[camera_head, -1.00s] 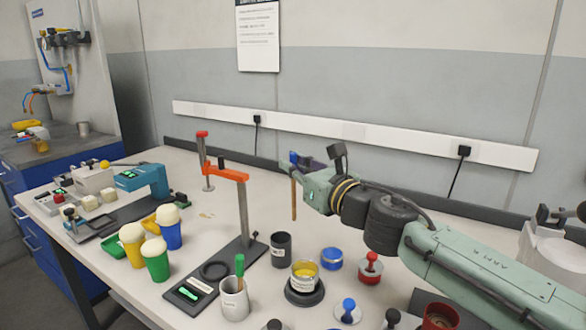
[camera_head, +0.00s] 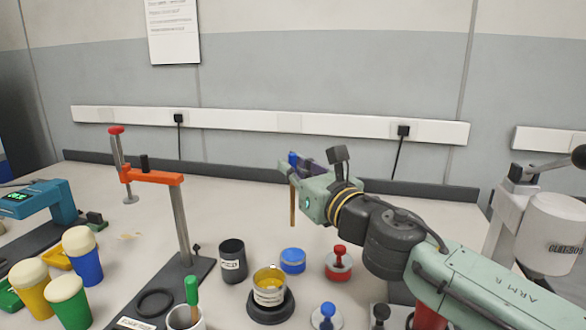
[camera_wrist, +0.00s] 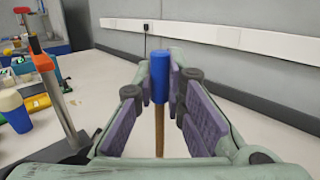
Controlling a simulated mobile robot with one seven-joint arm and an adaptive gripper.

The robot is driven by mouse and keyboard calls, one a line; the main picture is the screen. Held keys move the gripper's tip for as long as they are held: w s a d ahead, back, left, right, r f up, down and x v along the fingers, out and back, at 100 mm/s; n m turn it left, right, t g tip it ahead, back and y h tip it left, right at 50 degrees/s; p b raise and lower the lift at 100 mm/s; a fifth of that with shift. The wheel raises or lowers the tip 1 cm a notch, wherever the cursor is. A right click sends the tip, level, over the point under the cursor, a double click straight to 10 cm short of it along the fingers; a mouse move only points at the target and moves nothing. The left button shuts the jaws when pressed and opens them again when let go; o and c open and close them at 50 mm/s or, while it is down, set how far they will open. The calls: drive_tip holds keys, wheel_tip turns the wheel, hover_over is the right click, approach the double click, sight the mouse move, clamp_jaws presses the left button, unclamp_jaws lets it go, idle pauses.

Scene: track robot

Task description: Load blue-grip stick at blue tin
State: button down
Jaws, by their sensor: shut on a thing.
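The blue-grip stick (camera_head: 293,207) hangs upright, brown shaft downward, with its blue grip between the fingers of my gripper (camera_head: 292,168). In the wrist view the blue grip (camera_wrist: 159,76) sits between the purple pads, and the shaft runs down below it. My gripper is shut on this grip and holds the stick above the bench. A low blue tin (camera_head: 293,263) stands on the bench below and behind the tip in the picture, apart from the stick. Its contents are too small to tell.
An open tin with yellow inside (camera_head: 269,293) stands on a black round base. A dark cup (camera_head: 232,265), a red-knobbed weight (camera_head: 339,270) and a white cup with a green-handled stick (camera_head: 192,292) are near. An orange-armed stand (camera_head: 152,175) rises at left.

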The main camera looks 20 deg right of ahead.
sight(294, 204)
drive_tip(key=shift+f+b, duration=2.4)
drive_tip(key=shift+f, duration=0.6)
drive_tip(key=shift+f+b, duration=0.45)
drive_tip(key=shift+f, duration=0.15)
drive_tip(key=shift+r+p, duration=2.85)
drive_tip(key=shift+r, duration=0.75)
